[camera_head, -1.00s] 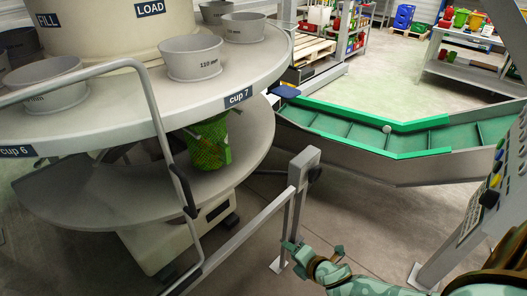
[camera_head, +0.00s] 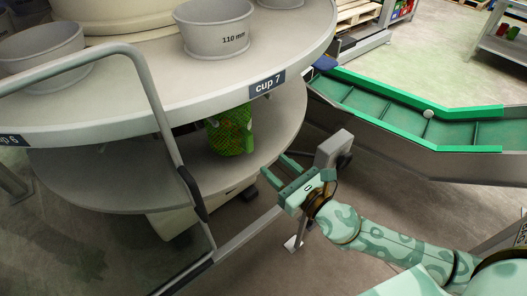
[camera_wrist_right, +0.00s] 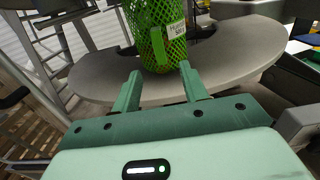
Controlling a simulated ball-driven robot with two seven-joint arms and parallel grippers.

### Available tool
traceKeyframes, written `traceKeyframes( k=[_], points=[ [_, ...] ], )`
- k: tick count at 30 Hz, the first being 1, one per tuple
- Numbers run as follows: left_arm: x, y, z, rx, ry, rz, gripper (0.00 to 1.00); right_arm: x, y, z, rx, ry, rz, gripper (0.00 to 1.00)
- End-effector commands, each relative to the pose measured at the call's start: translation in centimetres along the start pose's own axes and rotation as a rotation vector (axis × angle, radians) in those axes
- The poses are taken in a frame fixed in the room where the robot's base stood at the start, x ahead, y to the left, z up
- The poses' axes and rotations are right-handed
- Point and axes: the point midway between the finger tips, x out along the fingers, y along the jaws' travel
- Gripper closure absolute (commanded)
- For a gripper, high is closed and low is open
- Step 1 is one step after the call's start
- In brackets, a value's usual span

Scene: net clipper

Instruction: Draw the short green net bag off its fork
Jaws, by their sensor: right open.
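The short green net bag (camera_head: 228,137) hangs below the upper disc at the cup 7 label, just above the lower grey disc. It also shows in the right wrist view (camera_wrist_right: 163,40), with a white tag and a green upright piece in front of it. The upper disc hides its top and the fork. My right gripper (camera_head: 276,168) is open and empty, right of and nearer than the bag. In the right wrist view its two fingers (camera_wrist_right: 158,85) point at the bag's lower part with a gap left between. My left gripper is not in view.
The upper disc (camera_head: 150,104) carries grey cups and overhangs the lower disc (camera_head: 95,190). A grey rail (camera_head: 250,232) with a post (camera_head: 330,150) stands close to my right gripper. A green conveyor (camera_head: 400,118) lies at the right.

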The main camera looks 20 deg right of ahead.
Motion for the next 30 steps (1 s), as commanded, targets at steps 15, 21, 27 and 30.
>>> traceKeyframes(
  k=[15, 21, 27, 30],
  points=[
    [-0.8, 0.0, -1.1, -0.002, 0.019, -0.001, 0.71, 6.2, 0.0, 0.1, 0.004, 0.000, 0.000, 0.56],
    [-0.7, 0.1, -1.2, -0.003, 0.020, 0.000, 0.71, 8.3, 0.0, 0.0, 0.003, 0.000, 0.000, 0.56],
    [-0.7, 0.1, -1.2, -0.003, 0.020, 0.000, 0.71, 9.6, 0.0, 0.0, 0.004, 0.000, 0.001, 0.56],
    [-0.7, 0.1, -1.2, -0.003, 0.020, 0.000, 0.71, 9.8, 0.1, 0.0, 0.004, 0.001, 0.001, 0.56]
  ],
)
